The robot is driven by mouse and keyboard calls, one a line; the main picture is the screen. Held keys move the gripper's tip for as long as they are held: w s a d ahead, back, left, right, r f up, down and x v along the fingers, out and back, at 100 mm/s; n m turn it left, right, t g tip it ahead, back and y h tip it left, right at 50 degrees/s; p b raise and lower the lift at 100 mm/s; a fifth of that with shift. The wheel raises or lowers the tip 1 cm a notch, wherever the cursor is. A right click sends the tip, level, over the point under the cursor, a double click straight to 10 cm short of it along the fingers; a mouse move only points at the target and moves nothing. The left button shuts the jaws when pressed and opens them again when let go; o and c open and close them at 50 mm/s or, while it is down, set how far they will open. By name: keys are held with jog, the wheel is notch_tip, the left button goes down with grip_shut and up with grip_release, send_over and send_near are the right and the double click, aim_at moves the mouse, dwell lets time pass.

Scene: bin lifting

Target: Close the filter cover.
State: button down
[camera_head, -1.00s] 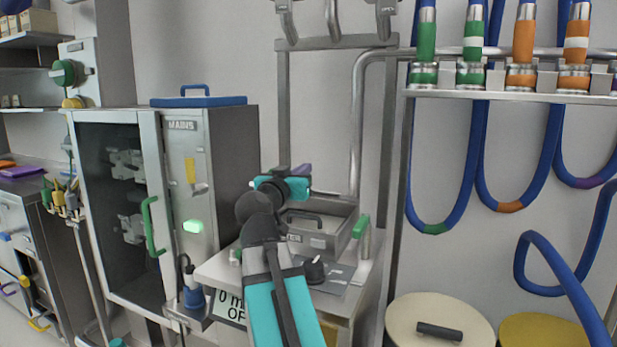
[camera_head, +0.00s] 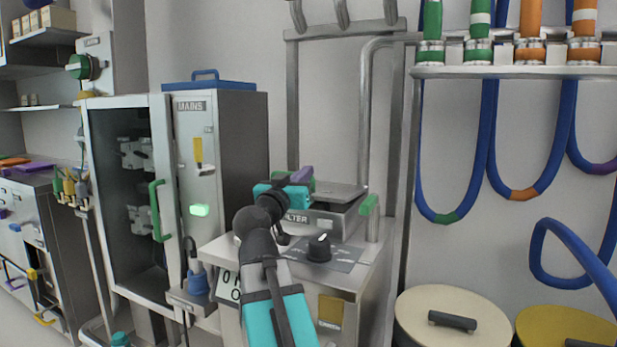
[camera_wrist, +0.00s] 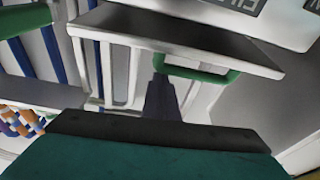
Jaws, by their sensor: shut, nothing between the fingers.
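The filter box (camera_head: 322,222), a grey metal box with a "FILTER" label, stands on the bench in the head view. Its flat grey cover (camera_head: 340,190) lies over the top, looking nearly level; whether it is fully seated is unclear. My gripper (camera_head: 303,177) is at the cover's left side, shut and empty, and hides part of that side. A bit of green shows behind it. In the wrist view, a dark finger (camera_wrist: 162,100) points towards a grey plate (camera_wrist: 175,38) with a green handle (camera_wrist: 198,73) beside it. Contact cannot be told.
A black knob (camera_head: 319,248) sits on the bench in front of the box. A green handle (camera_head: 369,205) is at its right. The "MAINS" cabinet (camera_head: 228,150) stands close on the left. Hoses hang at the right above two round lids (camera_head: 452,305).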

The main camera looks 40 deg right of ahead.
jog(key=shift+s+a+f+b, duration=0.1)
jog(key=shift+a+f+b, duration=0.1)
jog(key=shift+f+b, duration=0.45)
jog(key=shift+s+a+f+b, duration=0.1)
jog(key=shift+a+f+b, duration=0.1)
jog(key=shift+f+b, duration=0.45)
jog(key=shift+f, duration=0.4)
jog(key=shift+s+f, duration=0.1)
jog(key=shift+f, duration=0.05)
jog(key=shift+a, duration=0.1)
notch_tip(320, 180, up, 5)
jog(key=p, duration=0.1)
jog(key=f+b+v, duration=0.1)
jog(key=b+v, duration=0.3)
jog(key=v, duration=0.6)
jog(key=shift+w+f, duration=0.25)
jog(key=shift+f, duration=0.15)
